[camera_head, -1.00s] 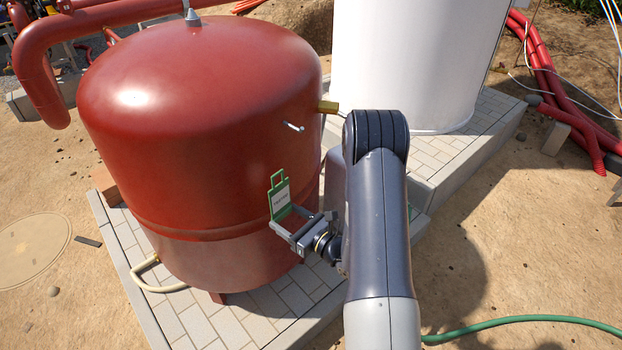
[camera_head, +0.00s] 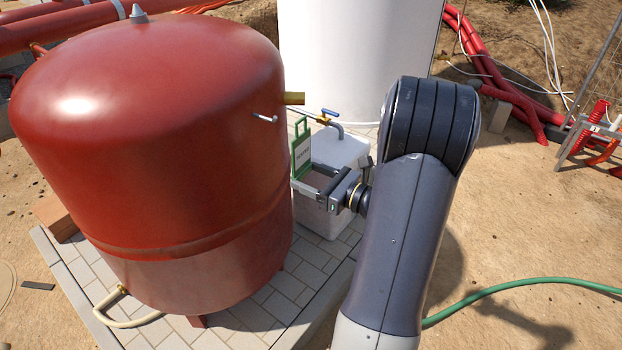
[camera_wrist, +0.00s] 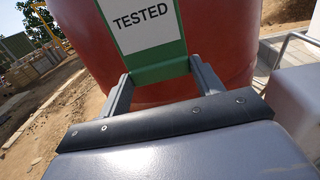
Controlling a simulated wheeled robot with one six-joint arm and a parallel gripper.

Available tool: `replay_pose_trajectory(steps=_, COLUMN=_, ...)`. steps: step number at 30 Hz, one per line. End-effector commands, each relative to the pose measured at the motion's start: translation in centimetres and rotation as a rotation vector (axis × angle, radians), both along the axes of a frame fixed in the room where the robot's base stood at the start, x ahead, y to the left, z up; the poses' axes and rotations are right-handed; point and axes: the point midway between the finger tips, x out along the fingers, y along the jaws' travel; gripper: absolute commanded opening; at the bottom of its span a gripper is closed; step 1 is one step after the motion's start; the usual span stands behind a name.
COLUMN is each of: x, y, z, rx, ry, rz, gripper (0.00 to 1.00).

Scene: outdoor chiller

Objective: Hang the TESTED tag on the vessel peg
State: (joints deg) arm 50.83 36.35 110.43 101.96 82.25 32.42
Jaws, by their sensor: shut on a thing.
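The TESTED tag (camera_head: 302,152) is a white card in a green frame with a green loop handle on top. My gripper (camera_head: 315,177) is shut on its lower edge and holds it upright, right of the red vessel (camera_head: 170,140). In the wrist view the tag (camera_wrist: 143,25) stands between the finger ends (camera_wrist: 160,78), its top cut off by the frame. The vessel peg (camera_head: 265,118) is a short silver pin on the vessel's right side. The tag's loop is to the right of the peg in the picture and apart from it.
A brass fitting (camera_head: 294,98) juts from the vessel above the peg. A white tank (camera_head: 355,60) is at the back. A green hose (camera_head: 520,283) lies on sand at right.

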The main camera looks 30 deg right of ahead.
Motion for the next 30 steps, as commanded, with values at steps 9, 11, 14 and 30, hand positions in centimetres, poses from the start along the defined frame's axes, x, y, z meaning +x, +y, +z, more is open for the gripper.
replay_pose_trajectory(steps=9, x=0.8, y=0.5, z=-0.1, rx=-0.003, ry=0.001, rz=0.004, gripper=0.00)
replay_pose_trajectory(steps=11, x=1.4, y=0.7, z=-0.1, rx=-0.003, ry=0.002, rz=0.002, gripper=0.00)
replay_pose_trajectory(steps=14, x=2.3, y=1.2, z=-0.1, rx=-0.002, ry=0.001, rz=0.003, gripper=0.00)
replay_pose_trajectory(steps=30, x=4.4, y=2.1, z=-0.1, rx=-0.002, ry=0.002, rz=-0.001, gripper=0.00)
